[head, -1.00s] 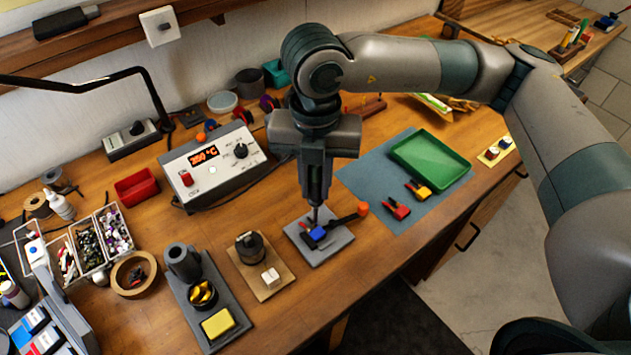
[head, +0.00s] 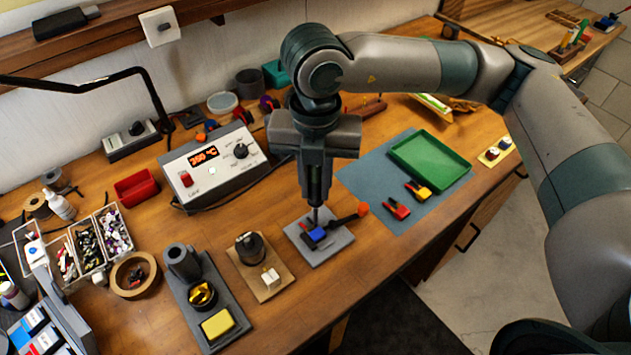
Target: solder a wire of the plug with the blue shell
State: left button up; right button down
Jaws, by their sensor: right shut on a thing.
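The plug with the blue shell (head: 317,235) sits on a small grey plate (head: 333,250), with a red part beside it. A black clamp arm with an orange knob (head: 362,209) reaches over the plate next to the plug. My right gripper (head: 315,190) is directly above, pointing down, shut on a slim dark tool that looks like the soldering iron (head: 316,213). The iron's tip is down at the plug; whether it touches a wire is too small to tell. The wire is not clear. My left gripper is not in view.
The soldering station (head: 210,165) stands behind left, display lit. An iron stand with brass wool and yellow sponge (head: 217,324) is front left. A brown board (head: 262,283) lies between. A blue-grey mat (head: 365,180) holds red and yellow plugs and a green tray (head: 430,160).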

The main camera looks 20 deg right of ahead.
jog(key=shift+r+p, duration=0.75)
jog(key=shift+r, duration=2.25)
